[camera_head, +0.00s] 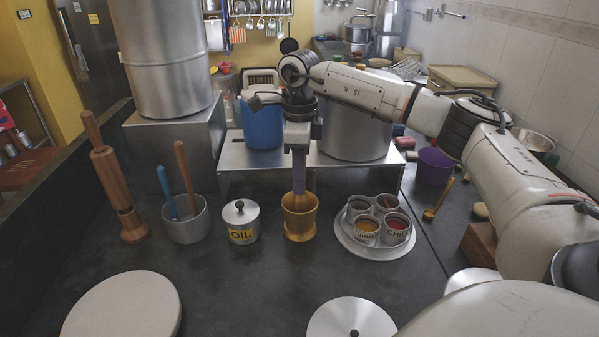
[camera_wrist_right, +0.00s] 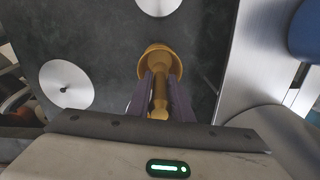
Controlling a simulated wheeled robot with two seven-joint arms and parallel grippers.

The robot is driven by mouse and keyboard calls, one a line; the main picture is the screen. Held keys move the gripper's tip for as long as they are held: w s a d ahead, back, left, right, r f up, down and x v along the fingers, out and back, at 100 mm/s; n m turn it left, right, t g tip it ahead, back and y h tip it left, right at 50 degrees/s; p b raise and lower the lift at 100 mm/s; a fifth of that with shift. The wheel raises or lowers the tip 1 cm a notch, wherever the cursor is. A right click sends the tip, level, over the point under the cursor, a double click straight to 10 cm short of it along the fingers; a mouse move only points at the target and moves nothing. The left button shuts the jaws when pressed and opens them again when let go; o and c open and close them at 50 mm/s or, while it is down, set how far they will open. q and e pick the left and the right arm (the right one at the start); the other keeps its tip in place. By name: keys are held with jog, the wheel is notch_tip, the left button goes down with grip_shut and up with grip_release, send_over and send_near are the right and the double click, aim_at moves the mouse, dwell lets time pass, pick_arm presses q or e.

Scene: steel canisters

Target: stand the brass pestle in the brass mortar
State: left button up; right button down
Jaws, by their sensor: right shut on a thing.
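The brass mortar (camera_head: 299,224) stands upright on the dark counter, between the OIL pot and the round spice tray. My right gripper (camera_head: 299,184) points straight down over the mortar and is shut on the brass pestle. In the right wrist view, the pestle (camera_wrist_right: 160,97) lies between the two dark fingers (camera_wrist_right: 161,88), and its far end shows within the rim of the mortar (camera_wrist_right: 147,59). The pestle looks upright. I cannot tell whether its lower end touches the mortar's floor. My left gripper is not in view.
The OIL pot (camera_head: 240,236) stands close left of the mortar; the spice tray (camera_head: 345,238) with several tins is close right. A steel cup (camera_head: 187,229) with utensils and a wooden tool (camera_head: 131,226) stand farther left. A steel shelf (camera_head: 262,158) is behind. The front counter is partly clear.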

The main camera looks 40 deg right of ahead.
notch_tip(320, 180, down, 2)
jog(key=shift+f+b, duration=0.1)
jog(key=shift+b, duration=0.3)
jog(key=shift+f, duration=0.55)
jog(key=c, duration=1.5)
grip_release()
notch_tip(320, 180, up, 10)
jog(key=shift+r, duration=0.15)
